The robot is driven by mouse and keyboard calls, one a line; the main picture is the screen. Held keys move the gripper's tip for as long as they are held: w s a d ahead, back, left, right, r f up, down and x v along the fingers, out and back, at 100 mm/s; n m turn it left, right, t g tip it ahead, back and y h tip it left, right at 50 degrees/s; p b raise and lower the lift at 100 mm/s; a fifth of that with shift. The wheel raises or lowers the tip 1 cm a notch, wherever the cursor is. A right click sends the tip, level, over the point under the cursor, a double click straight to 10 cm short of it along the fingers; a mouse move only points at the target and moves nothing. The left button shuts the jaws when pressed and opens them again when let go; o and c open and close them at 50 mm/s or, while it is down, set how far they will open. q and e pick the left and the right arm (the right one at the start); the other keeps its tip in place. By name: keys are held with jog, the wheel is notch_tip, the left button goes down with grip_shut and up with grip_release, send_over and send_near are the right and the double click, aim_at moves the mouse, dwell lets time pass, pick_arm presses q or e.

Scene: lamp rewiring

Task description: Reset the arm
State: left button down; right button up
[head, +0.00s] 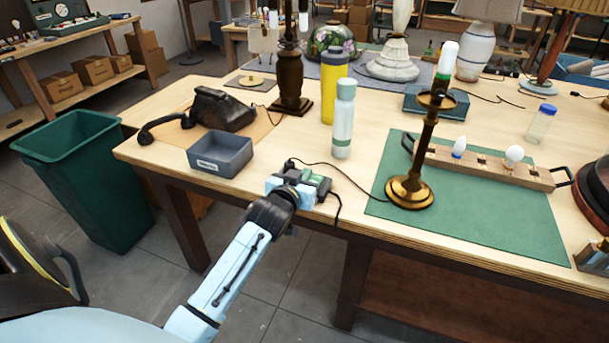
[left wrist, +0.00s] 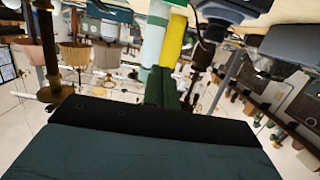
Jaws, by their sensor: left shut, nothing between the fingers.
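My left arm comes in from the lower left in the head view. Its left gripper (head: 297,186) is at the table's front edge, shut and empty. A small dark device with green parts (head: 318,181) shows right beside the gripper; whether they touch cannot be told. A black cord runs from there to the brass lamp (head: 424,150), which stands upright on the green mat (head: 500,220) with a white bulb on top. The lamp stem also shows at the left of the left wrist view (left wrist: 46,50). My right gripper is not in view.
A grey bin (head: 220,156), a black telephone (head: 222,108), a pale bottle (head: 343,120) and a yellow bottle (head: 334,85) stand behind the gripper. A wooden tray with bulbs (head: 480,165) lies on the mat. A green waste bin (head: 88,180) stands on the floor at the left.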

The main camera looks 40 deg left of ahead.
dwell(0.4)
pick_arm(q)
jog(key=s+d+f+m+g+h, duration=0.15)
jog(key=s+f, duration=0.35)
jog(key=f, duration=0.5)
jog(key=s+d+f+g, duration=0.3)
jog(key=s+f, duration=0.2)
jog(key=f, duration=0.6)
jog(key=s+d+f+m+g+h, duration=0.15)
jog(key=s+f, duration=0.25)
jog(key=f, duration=0.6)
jog(key=s+d+f+g, duration=0.1)
jog(key=s+f, duration=0.5)
jog(key=s, duration=0.6)
jog(key=s+d+f+m+g, duration=0.1)
jog(key=s+f+g, duration=0.3)
jog(key=s, duration=0.8)
jog(key=s+d+f+m+g, duration=0.1)
jog(key=s+d+f+g, duration=0.2)
jog(key=s+f, duration=0.5)
jog(key=s, duration=0.4)
jog(key=shift+s+d+h+b, duration=0.2)
jog(key=shift+s+h+b, duration=0.1)
jog(key=shift+h+b, duration=0.1)
